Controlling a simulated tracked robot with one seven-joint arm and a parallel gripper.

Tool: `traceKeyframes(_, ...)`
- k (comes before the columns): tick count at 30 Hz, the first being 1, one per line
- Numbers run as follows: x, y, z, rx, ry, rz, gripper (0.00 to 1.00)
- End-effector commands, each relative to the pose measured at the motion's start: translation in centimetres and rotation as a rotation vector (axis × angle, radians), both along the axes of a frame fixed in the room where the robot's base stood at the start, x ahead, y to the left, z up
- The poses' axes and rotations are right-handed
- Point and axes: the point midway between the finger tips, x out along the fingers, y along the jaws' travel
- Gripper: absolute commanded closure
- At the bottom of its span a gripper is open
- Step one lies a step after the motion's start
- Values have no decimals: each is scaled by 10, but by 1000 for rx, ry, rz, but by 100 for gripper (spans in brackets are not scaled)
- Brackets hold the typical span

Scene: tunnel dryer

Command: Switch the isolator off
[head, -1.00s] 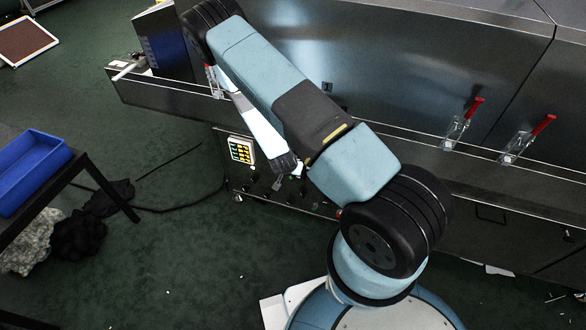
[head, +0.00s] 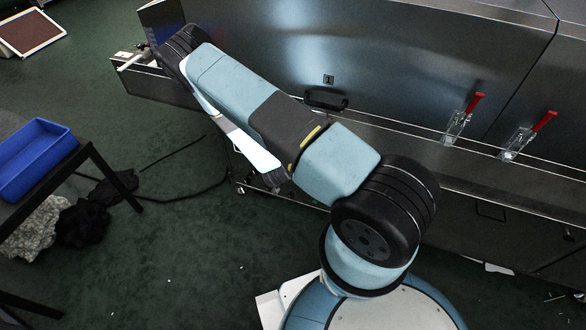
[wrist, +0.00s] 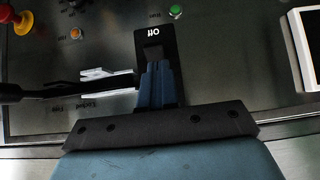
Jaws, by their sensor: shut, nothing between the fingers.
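The isolator's black plate (wrist: 168,42), marked "Off" upside down, is at top centre in the wrist view, on a grey metal panel. My gripper (wrist: 155,62) is shut and empty, its fingertips over the lower part of this plate. The fingers hide what lies under them, and I cannot tell whether they touch it. In the head view my gripper (head: 274,180) is small and low beside the machine's side, and my arm hides most of the control panel there.
In the wrist view, a dark bar (wrist: 60,90) reaches from the left edge towards the fingers. A red emergency button (wrist: 14,22), green button (wrist: 175,11) and white-framed unit (wrist: 306,45) surround the plate. A blue tray (head: 35,160) stands on a table at left in the head view.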

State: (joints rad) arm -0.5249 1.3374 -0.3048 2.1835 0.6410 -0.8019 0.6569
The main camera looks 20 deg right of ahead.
Motion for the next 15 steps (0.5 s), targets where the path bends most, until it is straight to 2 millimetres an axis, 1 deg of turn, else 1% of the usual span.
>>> traceKeyframes(6,0,0,8,0,1,1,100)
traceKeyframes(15,0,1,9,0,1,2,100)
